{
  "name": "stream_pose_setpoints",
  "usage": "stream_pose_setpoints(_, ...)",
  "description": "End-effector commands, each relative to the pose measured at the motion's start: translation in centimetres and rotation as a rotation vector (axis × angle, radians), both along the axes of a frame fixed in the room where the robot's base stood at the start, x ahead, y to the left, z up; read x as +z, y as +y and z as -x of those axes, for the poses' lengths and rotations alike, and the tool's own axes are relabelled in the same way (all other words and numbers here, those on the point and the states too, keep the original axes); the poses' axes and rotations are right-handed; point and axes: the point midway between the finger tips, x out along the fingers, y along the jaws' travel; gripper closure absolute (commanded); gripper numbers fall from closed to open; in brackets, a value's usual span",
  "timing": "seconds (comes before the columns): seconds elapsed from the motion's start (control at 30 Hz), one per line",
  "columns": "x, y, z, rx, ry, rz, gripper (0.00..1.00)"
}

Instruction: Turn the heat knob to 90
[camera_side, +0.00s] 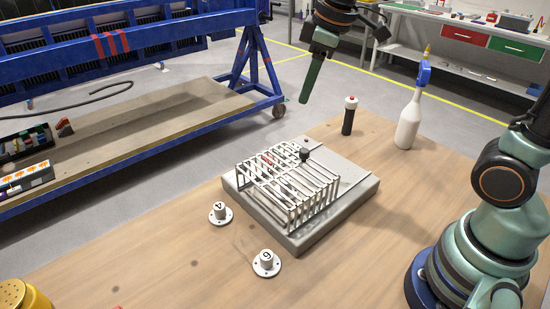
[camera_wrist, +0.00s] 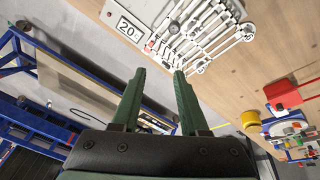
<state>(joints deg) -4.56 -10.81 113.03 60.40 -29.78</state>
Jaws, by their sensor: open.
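My gripper (camera_side: 308,90) hangs in the air above and behind the jig, well apart from it, with its fingers pointing down. In the wrist view its two green fingers (camera_wrist: 158,74) are spread with nothing between them. The grey jig (camera_side: 330,205) carries a rack of pale metal bars and a small black knob (camera_side: 304,154) near its back edge. I cannot tell which one is the heat knob.
A black cylinder with a red-and-white top (camera_side: 348,116) and a white spray bottle (camera_side: 410,118) stand behind the jig. A plate marked 20 (camera_wrist: 128,28) shows in the wrist view.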

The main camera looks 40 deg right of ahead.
Motion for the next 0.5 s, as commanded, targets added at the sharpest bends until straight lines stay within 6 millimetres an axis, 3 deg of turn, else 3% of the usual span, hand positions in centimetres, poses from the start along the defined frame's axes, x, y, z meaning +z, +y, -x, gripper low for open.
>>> stream_pose_setpoints(0.27, -2.5, 3.0, -6.7, 0.387, 0.120, 0.094, 0.56)
stream_pose_setpoints(0.5, -6.7, 5.8, -11.2, 0.719, 0.211, 0.146, 0.56)
